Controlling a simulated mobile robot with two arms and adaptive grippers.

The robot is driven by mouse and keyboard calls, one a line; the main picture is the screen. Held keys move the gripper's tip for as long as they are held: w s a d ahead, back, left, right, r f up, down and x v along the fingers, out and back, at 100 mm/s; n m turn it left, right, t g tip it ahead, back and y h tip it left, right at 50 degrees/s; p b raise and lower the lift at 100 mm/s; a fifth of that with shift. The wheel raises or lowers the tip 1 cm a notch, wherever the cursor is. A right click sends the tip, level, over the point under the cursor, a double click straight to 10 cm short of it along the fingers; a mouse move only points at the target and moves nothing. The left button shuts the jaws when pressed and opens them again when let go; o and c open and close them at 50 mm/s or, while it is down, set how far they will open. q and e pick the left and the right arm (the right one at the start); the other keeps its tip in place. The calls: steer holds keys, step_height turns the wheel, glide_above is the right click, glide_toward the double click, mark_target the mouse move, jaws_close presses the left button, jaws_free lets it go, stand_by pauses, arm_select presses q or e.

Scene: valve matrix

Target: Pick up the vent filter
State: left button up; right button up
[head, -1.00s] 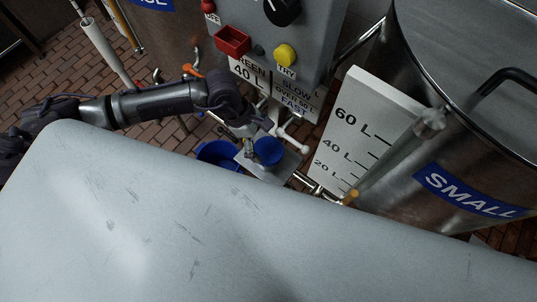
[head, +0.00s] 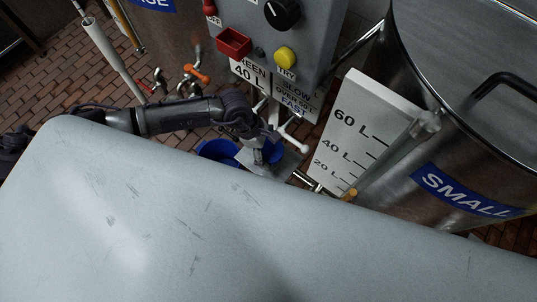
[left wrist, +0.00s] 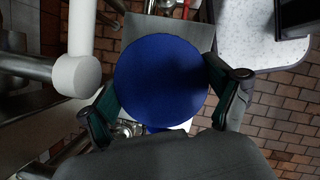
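A round blue piece with a flat top, which I take to be the vent filter, lies between the fingers of my left gripper (left wrist: 164,96) in the left wrist view (left wrist: 160,75). My right gripper is not in view.
A grey plate (left wrist: 143,27) lies under the blue piece. A white pipe end (left wrist: 77,76) is close to the left finger. The scratched table (head: 230,235) is bare. A steel tank labelled SMALL (head: 437,150) stands at the right.

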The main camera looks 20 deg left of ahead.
arm_select(q)
steer(key=c, duration=0.6)
steer(key=shift+r, duration=0.1)
